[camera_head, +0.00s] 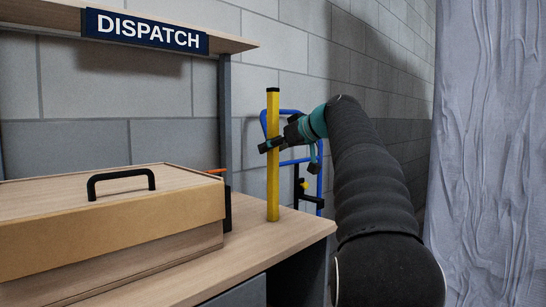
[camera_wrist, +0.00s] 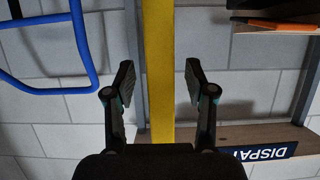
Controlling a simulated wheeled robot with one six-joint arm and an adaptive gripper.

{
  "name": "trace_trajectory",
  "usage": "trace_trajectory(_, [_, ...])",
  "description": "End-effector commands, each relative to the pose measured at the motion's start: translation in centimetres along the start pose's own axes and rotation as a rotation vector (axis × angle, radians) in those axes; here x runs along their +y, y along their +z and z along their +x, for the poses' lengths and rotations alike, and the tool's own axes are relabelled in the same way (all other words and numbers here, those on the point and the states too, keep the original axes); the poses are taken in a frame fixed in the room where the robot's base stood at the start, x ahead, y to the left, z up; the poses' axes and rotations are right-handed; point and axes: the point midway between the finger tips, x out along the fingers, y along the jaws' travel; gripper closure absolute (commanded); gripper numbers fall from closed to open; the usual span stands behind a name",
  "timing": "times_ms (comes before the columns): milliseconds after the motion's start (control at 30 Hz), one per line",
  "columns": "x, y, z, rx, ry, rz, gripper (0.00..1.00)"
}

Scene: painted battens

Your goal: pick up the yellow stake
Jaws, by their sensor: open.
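The yellow stake (camera_head: 273,185) stands upright on the wooden bench top, near its right end, in the head view. It has a dark top end. In the wrist view the yellow stake (camera_wrist: 160,75) runs vertically through the picture, between the two fingers. My gripper (camera_head: 268,146) is at the upper half of the stake in the head view. In the wrist view my gripper (camera_wrist: 158,82) is open, with one finger on each side of the stake and a visible gap on both sides. The stake's lower part in the wrist view is hidden behind the gripper body.
A wooden box (camera_head: 120,225) with a black handle fills the bench's left. A shelf with a DISPATCH sign (camera_head: 145,31) hangs above. A blue tubular frame (camera_head: 318,170) stands behind the gripper, against the block wall. A grey curtain (camera_head: 490,150) hangs at right.

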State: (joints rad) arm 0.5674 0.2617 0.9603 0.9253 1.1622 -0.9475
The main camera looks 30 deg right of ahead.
Motion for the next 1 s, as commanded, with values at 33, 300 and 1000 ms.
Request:
trace_trajectory(33, [-0.1,-0.1,0.4,0.001,0.0,-0.001,0.45])
trace_trajectory(300, [0.0,0.0,0.5,0.001,0.001,-0.001,0.55])
trace_trajectory(1000, [0.0,-2.0,-0.3,0.003,0.002,-0.004,1.0])
